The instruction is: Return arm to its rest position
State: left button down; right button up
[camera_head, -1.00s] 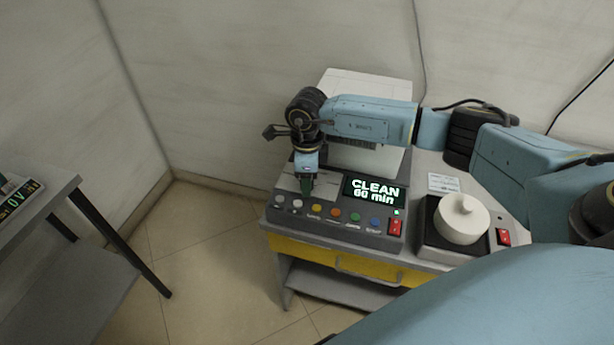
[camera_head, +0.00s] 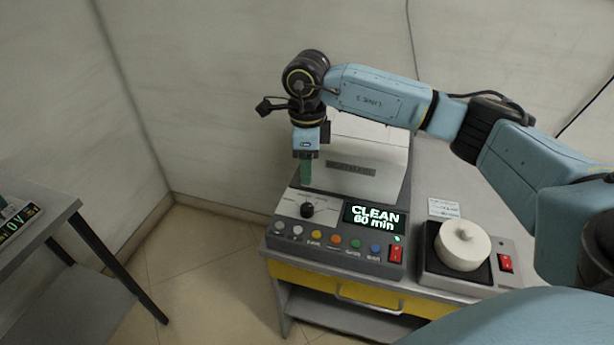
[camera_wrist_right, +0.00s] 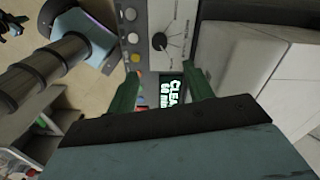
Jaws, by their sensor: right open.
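My right arm (camera_head: 380,95) reaches in from the right in the head view. My right gripper (camera_head: 305,180) points down above the control panel, apart from a black knob (camera_head: 307,210). In the right wrist view its two green fingers (camera_wrist_right: 160,92) are spread with nothing between them, and the knob (camera_wrist_right: 160,41) shows beyond them. The machine's panel (camera_head: 335,255) has a row of coloured buttons and a lit display (camera_head: 375,217) reading "CLEAN 60 min". My left gripper does not show.
A round white lidded pot (camera_head: 462,245) sits on a black plate at the right, beside a red switch (camera_head: 505,263). A grey table (camera_head: 35,235) with another display stands at the left. A wall (camera_head: 200,80) is behind; the air above the panel's left is open.

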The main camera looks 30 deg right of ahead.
jog(key=shift+r, duration=0.25)
dwell(0.3)
